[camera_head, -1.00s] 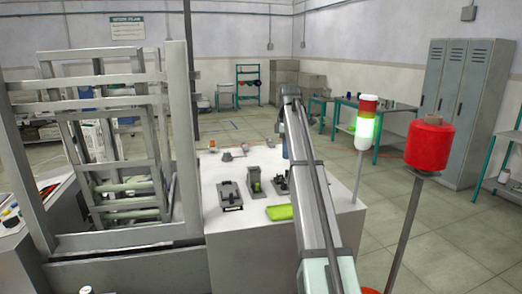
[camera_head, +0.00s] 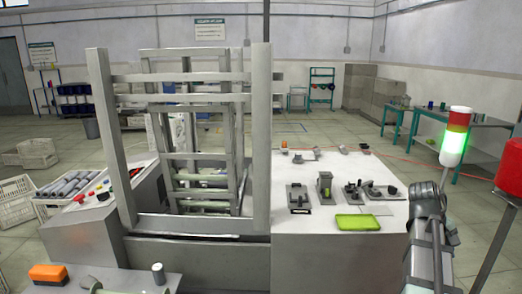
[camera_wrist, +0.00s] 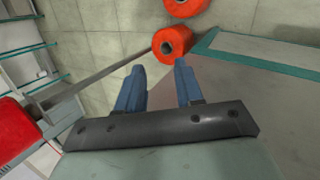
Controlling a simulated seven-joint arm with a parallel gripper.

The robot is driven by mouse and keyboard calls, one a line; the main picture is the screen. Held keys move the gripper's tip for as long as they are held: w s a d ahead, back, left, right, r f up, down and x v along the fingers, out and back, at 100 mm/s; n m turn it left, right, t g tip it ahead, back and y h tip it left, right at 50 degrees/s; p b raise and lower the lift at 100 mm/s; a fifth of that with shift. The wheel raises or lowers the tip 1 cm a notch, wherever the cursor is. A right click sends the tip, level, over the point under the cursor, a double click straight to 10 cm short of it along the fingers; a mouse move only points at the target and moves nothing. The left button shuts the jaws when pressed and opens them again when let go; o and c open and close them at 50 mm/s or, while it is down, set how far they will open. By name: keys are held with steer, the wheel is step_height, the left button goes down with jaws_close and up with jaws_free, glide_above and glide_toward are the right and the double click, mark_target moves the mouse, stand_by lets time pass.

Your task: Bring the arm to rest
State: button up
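My gripper (camera_wrist: 160,85) shows in the wrist view with two blue fingers set apart and nothing between them, so it is open and empty. Beyond the fingertips, red spools (camera_wrist: 172,42) stand out over the floor. In the head view my arm (camera_head: 428,235) is at the lower right, beside the white table (camera_head: 290,250). The gripper itself does not show there.
The white table carries small dark fixtures (camera_head: 299,197) and a green tray (camera_head: 357,222). A grey metal frame (camera_head: 105,140) stands left of it. A lit signal lamp (camera_head: 455,137) and a red spool (camera_head: 509,165) on a stand are at the right.

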steer(key=s+a+f+m+g+y, duration=0.1)
steer(key=s+a+f, duration=0.1)
steer(key=f, duration=0.9)
steer(key=s+a+f+m, duration=0.1)
steer(key=s+f, duration=0.1)
steer(key=f, duration=0.8)
steer(key=s+a+f+y, duration=0.1)
steer(key=a+f, duration=0.6)
steer(key=f, duration=0.2)
steer(key=s+a+f+y, duration=0.1)
steer(key=s+a+f, duration=0.1)
steer(key=a+f, duration=0.6)
steer(key=s+a+f+g+y, duration=0.2)
steer(key=s+a+f+g, duration=0.2)
steer(key=s+a+f, duration=1.4)
steer(key=s+f, duration=0.2)
steer(key=s, duration=0.1)
steer(key=shift+s+f+n, duration=0.3)
steer(key=shift+s+f, duration=0.1)
